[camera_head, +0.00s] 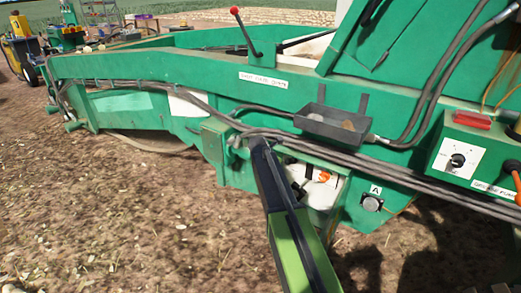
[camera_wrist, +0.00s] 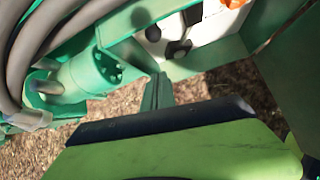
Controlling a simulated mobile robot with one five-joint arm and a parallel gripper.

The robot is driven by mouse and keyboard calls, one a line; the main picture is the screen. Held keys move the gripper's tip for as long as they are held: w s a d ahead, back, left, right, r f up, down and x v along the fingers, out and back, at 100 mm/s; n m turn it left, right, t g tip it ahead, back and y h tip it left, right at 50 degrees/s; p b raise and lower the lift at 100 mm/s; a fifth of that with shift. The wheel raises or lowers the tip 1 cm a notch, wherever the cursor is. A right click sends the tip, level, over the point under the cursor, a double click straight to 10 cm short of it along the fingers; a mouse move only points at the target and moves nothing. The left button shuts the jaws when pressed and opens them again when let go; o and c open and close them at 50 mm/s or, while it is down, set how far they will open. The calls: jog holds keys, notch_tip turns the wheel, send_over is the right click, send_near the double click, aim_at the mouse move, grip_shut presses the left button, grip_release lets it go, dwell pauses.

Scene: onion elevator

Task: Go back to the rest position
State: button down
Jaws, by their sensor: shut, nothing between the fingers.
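My arm, black and bright green, reaches up from the bottom of the head view. Its far end, with my gripper (camera_head: 259,146), is in front of the green side frame of the onion elevator (camera_head: 160,65). In the wrist view, the narrow fingertips of my gripper (camera_wrist: 157,92) are together, with nothing between them. They point toward the gap between a green cylinder (camera_wrist: 92,72) and a white panel with black knobs (camera_wrist: 185,32). Whether the tips touch the machine I cannot tell.
Grey hoses (camera_head: 225,117) run along the frame close to my gripper. A dark tray (camera_head: 332,124), a red-knobbed lever (camera_head: 244,30) and a control box with a dial (camera_head: 460,158) are on the machine. Bare soil (camera_head: 110,215) lies open at the left.

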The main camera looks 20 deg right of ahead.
jog(key=s+a+r+m+y+p, duration=0.1)
jog(key=s+a+r+p, duration=0.2)
jog(key=s+p, duration=0.15)
jog(key=s+a+r+m+p, duration=0.1)
jog(key=s+a+r+p, duration=0.2)
jog(key=s, duration=0.2)
jog(key=s+a+m+g+y+p, duration=0.1)
jog(key=s+a+m, duration=0.3)
jog(key=s+m, duration=0.7)
jog(key=s+a+f+m+g+y+p, duration=0.1)
jog(key=s+a+m+g+y, duration=0.2)
jog(key=s+m, duration=0.8)
jog(key=shift+s+a+f+g, duration=0.25)
jog(key=shift+s+a+g, duration=0.35)
jog(key=shift+a+g, duration=0.35)
jog(key=shift+a, duration=0.1)
